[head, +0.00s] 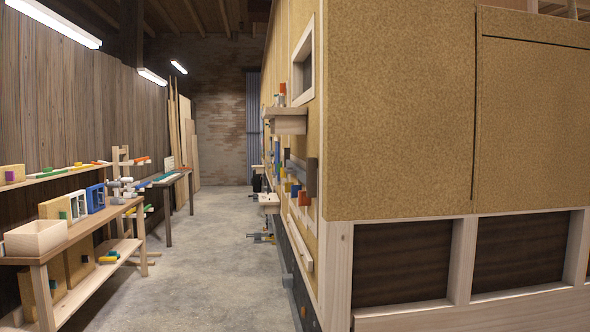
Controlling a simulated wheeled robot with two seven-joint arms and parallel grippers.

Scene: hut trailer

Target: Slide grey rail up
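A short grey upright piece (311,178) stands out from the long side wall of the hut, near its close corner; it may be the grey rail, but I see it nearly edge-on and cannot tell for sure. Small coloured blocks and a pale wooden piece sit beside it on the same wall. Neither of my grippers shows in the head view.
The hut's tan panelled end (400,110) fills the right side close by. A workbench (95,240) with a wooden box (36,237) and coloured parts lines the left wall. A concrete aisle (205,250) runs clear between. A shelf (287,121) juts from the hut wall.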

